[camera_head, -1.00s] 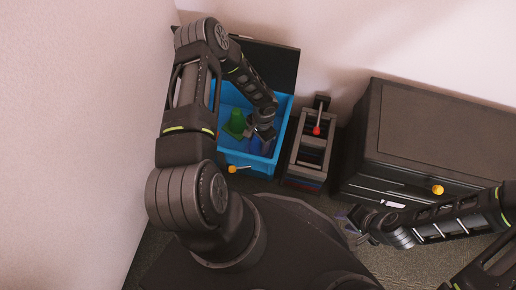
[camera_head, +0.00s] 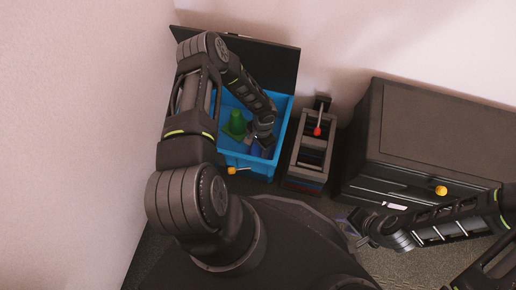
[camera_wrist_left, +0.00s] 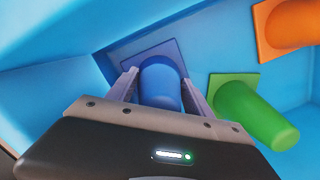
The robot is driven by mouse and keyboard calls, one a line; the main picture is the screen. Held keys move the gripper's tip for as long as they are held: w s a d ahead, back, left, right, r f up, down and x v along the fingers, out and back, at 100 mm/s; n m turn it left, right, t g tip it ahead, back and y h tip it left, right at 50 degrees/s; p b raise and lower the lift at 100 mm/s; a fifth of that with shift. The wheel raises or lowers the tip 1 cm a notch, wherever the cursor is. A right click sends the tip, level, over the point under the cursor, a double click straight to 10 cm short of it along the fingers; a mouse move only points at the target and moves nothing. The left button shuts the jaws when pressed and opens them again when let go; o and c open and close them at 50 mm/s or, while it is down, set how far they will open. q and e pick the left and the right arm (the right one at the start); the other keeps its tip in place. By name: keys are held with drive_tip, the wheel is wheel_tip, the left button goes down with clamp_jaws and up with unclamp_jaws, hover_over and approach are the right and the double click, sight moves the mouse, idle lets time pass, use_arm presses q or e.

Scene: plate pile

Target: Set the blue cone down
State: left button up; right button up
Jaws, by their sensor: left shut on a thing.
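The blue cone (camera_wrist_left: 160,80) is between the two fingers of my left gripper (camera_wrist_left: 158,84) in the left wrist view, and the gripper is shut on it. Its square base (camera_wrist_left: 146,54) points away from the gripper, close to the crate's inside; I cannot tell whether it touches. In the head view my left gripper (camera_head: 264,140) is down inside the open blue crate (camera_head: 285,115) and mostly hides the cone. My right gripper (camera_head: 362,236) is at the lower right, away from the crate; its jaws are too small to judge.
A green cone (camera_wrist_left: 254,114) lies close beside the blue one, and an orange cone (camera_wrist_left: 288,26) is farther right. The crate's dark lid (camera_head: 275,62) is open behind it. A red-knobbed lever device (camera_head: 317,132) and a dark cabinet (camera_head: 440,125) stand right of the crate.

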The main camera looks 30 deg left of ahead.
use_arm(q)
drive_tip(key=o, duration=1.5)
drive_tip(key=shift+f, duration=0.1)
drive_tip(key=shift+r+p, duration=0.35)
drive_tip(key=shift+r, duration=0.15)
drive_tip(key=r+p, duration=0.1)
drive_tip(key=r, duration=0.2)
drive_tip(key=w+r+p, duration=0.1)
drive_tip(key=r, duration=0.3)
drive_tip(key=r+p, duration=0.1)
drive_tip(key=r, duration=0.2)
drive_tip(key=shift+w+d+r+p, duration=0.15)
drive_tip(key=shift+p, duration=0.25)
drive_tip(key=shift+r, duration=0.45)
